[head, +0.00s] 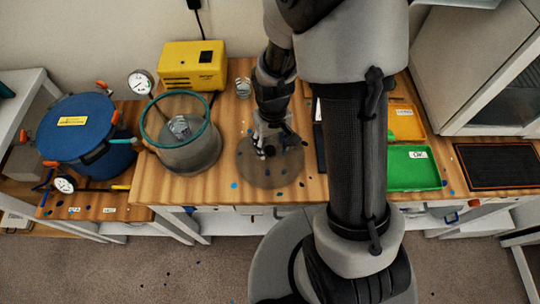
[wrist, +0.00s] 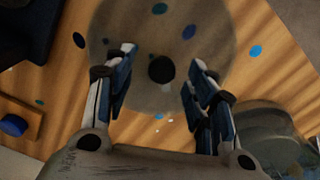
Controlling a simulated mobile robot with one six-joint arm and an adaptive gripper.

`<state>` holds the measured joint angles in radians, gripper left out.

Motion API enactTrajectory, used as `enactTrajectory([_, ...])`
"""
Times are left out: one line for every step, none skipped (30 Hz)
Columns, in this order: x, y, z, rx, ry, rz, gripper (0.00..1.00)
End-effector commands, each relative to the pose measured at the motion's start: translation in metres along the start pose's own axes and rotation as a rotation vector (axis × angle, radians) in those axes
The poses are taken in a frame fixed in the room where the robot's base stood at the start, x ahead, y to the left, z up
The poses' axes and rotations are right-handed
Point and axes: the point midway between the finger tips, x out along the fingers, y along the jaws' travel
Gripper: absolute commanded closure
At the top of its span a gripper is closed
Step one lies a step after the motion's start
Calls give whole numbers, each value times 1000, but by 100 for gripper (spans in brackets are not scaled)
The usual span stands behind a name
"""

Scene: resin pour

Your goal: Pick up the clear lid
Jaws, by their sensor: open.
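The clear lid (head: 268,174) is a see-through, greyish disc lying flat on the wooden bench, right of the round clear chamber. In the wrist view the lid (wrist: 205,35) fills the upper middle, with a dark round knob (wrist: 161,69) near its centre. My gripper (head: 270,146) is over the lid, pointing down, with its fingers apart and nothing held. In the wrist view my gripper (wrist: 161,68) has one finger on each side of the knob. I cannot tell how far the fingertips are above the lid.
The clear chamber (head: 190,158) with a teal rim holds a small cup (head: 180,127). A blue pot (head: 78,128), a yellow box (head: 194,66) and a cup (head: 243,88) stand nearby. Green (head: 412,170) and yellow (head: 406,123) trays lie right of my arm. Paint spots dot the bench.

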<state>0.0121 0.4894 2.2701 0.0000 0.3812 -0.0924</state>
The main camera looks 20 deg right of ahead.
Motion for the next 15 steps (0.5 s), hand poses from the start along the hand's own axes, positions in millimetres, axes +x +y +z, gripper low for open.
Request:
enactTrajectory([12,-2,-2,-1,-3,0,50])
enactTrajectory([17,-3,-3,-1,-3,0,50])
enactTrajectory([23,-4,-5,-1,-3,0,50])
enactTrajectory([28,-4,-5,-1,-5,0,50])
enactTrajectory([31,-4,-5,-1,-5,0,50])
enactTrajectory([36,-4,-5,-1,-3,0,50])
enactTrajectory([38,-4,-5,-1,-3,0,50])
enactTrajectory([40,-4,-5,-1,-3,0,50])
enactTrajectory([42,-4,-5,-1,-3,0,50])
enactTrajectory([43,-4,-5,-1,-2,0,50])
enactTrajectory([43,-4,-5,-1,-1,0,50])
enactTrajectory([43,-4,-6,-1,-1,0,50])
enactTrajectory([42,-4,-6,-1,-1,0,50])
enactTrajectory([42,-4,-6,-1,0,0,50])
enactTrajectory([42,-4,-6,-1,0,0,50])
